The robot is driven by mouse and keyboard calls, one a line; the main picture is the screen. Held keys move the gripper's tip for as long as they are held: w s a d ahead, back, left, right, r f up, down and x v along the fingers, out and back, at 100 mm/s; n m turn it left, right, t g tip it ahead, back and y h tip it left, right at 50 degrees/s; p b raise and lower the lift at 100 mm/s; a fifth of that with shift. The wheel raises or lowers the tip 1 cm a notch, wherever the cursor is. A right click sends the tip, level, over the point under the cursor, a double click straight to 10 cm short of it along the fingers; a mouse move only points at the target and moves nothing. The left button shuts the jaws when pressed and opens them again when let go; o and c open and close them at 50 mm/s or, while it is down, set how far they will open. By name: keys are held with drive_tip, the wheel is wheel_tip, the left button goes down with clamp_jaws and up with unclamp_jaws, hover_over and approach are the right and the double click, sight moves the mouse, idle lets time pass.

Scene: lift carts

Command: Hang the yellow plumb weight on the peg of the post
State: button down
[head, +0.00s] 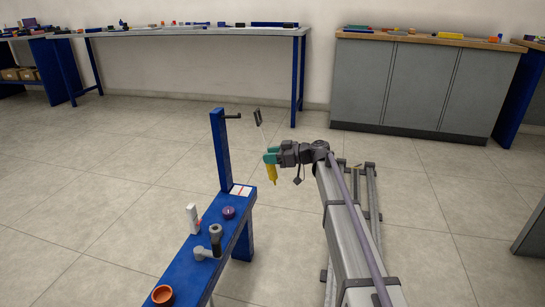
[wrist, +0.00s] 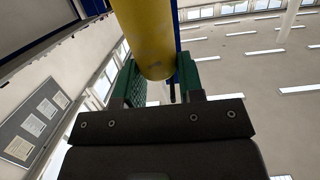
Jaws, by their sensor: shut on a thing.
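The yellow plumb weight (head: 271,174) hangs at my gripper (head: 271,156), whose green fingers are shut on it. A thin pale stem with a dark loop-like end (head: 257,117) rises above the fingers and seems to belong to the weight. In the wrist view the yellow weight (wrist: 147,45) sits between the green fingers (wrist: 157,83). The blue post (head: 221,150) stands upright at the bench's far end, left of my gripper. Its dark peg (head: 233,116) points right near the top. The dark end is right of the peg and apart from it in the picture.
The blue bench (head: 192,268) carries a white bottle (head: 193,218), purple puck (head: 228,212), grey ring (head: 215,230), grey handled part (head: 205,253), orange bowl (head: 162,295) and white-red card (head: 241,190). Open floor lies behind the post. Long tables (head: 190,33) and cabinets (head: 420,85) line the wall.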

drive_tip(key=shift+w+a+r, duration=0.1)
drive_tip(key=shift+w+a, duration=0.05)
drive_tip(key=shift+a, duration=0.35)
drive_tip(key=shift+w+a+r, duration=0.1)
drive_tip(key=shift+w+a, duration=0.05)
drive_tip(key=shift+a, duration=0.3)
drive_tip(key=shift+w+a, duration=0.1)
drive_tip(key=shift+a, duration=0.25)
drive_tip(key=x, duration=0.2)
drive_tip(key=r+x, duration=0.1)
drive_tip(key=x, duration=0.2)
drive_tip(key=shift+w+a, duration=0.1)
drive_tip(key=shift+a, duration=0.25)
idle(0.7)
idle(0.3)
drive_tip(key=shift+f+b, duration=0.75)
drive_tip(key=shift+f, duration=0.2)
